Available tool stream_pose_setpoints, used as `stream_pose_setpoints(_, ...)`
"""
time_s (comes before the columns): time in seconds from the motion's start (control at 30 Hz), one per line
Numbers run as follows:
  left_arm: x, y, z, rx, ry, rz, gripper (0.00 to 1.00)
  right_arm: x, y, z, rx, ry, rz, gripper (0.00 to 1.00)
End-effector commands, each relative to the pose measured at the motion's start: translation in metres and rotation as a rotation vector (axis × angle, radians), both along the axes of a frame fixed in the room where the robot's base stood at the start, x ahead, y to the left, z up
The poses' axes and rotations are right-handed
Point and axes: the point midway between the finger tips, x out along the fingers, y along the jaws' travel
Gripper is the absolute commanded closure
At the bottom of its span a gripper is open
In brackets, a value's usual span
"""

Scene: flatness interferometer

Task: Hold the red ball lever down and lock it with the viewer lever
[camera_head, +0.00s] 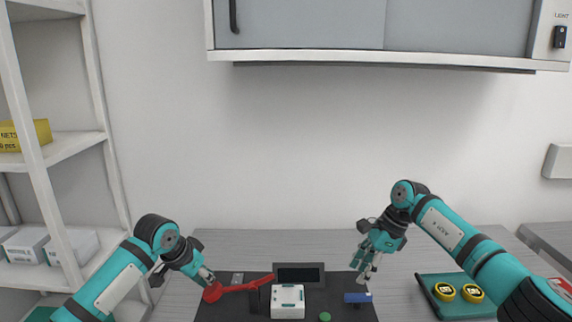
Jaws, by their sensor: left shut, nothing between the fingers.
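The red ball lever (243,286) is a red bar with a round red ball at its left end, and it slopes down to the left beside the dark screen of the device. My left gripper (208,281) is shut and its fingertips are at the red ball, with nothing held between them. A blue handle (357,297), perhaps the viewer lever, lies at the right of the device. My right gripper (365,273) is just above the blue handle, fingers pointing down. Whether it touches the handle or is open is too small to tell.
The device stands on a black mat (235,308) with a white block (288,302), a dark screen (299,272) and a green button (325,317). A green tray (428,294) with yellow round items is at the right. A shelf (62,150) stands at the left. A cabinet (300,25) hangs above.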

Motion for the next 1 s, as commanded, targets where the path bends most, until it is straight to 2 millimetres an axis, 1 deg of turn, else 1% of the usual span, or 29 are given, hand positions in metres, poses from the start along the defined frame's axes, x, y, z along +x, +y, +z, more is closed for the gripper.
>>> stream_pose_setpoints(0.03, 0.0, 0.0, 0.008, 0.0, 0.0, 0.0, 1.0, 0.0, 0.0, 0.009, 0.0, 0.0, 0.0, 0.63)
stream_pose_setpoints(1.0, 0.0, 0.0, 0.076, -0.001, -0.001, 0.001, 1.0, 0.0, 0.0, 0.087, 0.0, 0.0, 0.0, 0.63)
